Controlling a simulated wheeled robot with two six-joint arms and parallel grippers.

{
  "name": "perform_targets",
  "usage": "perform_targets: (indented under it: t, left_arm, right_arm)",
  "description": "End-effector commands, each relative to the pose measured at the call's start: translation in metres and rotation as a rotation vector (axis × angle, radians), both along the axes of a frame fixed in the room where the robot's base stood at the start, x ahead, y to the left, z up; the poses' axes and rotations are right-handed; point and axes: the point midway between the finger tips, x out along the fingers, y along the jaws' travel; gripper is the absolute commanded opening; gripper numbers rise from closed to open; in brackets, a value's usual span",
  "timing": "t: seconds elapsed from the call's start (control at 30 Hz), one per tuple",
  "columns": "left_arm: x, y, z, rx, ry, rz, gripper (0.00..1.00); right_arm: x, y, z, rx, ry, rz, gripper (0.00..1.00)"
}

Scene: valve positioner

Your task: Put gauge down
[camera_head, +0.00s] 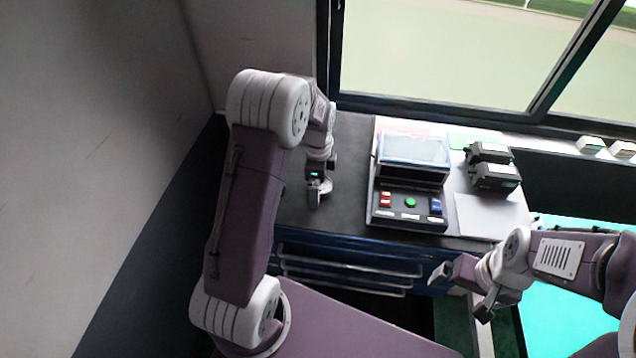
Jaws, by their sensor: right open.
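I cannot make out a separate gauge in the head view. A test unit with a tilted screen (412,150) and a panel of red, green and blue buttons (408,204) stands on the dark bench top (348,150). To its right, two grey and black devices (494,172) sit close together; I cannot tell whether either is the gauge. My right gripper (462,293) is open, with nothing seen between its fingers, in front of the bench's front edge. My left gripper (318,192) hangs over the bench left of the test unit; its fingers are too small to read.
A blue drawer cabinet with rail handles (350,268) is under the bench top. A pale sheet (488,216) lies right of the test unit. A bright turquoise surface (560,315) is at the lower right. Small boxes (590,144) stand on the window sill. A wall is at left.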

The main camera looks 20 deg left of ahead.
Motion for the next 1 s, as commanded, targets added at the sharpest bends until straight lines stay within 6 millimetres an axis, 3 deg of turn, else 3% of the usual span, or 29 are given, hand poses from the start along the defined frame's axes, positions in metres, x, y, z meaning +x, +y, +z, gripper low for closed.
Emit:
perform_targets:
  t: [0.23,0.5,0.7,0.9,1.0]
  left_arm:
    - [0.001,0.0,0.018,0.0,-0.004,0.0,1.0]
    - [0.001,0.0,0.088,0.0,-0.005,0.0,1.0]
    - [0.001,0.0,0.119,0.001,-0.003,0.0,1.0]
    - [-0.001,-0.001,0.124,0.0,0.0,0.011,1.0]
    - [-0.017,-0.01,0.114,-0.003,-0.008,0.159,1.0]
  right_arm:
    - [0.0,0.0,0.001,0.0,0.0,0.0,1.0]
    - [0.0,0.0,0.001,0.0,0.0,0.0,1.0]
    - [0.0,0.0,0.002,0.0,0.0,0.0,1.0]
    - [0.0,0.0,0.002,0.0,0.0,0.0,1.0]
    - [0.0,0.0,0.002,0.0,0.0,0.0,1.0]
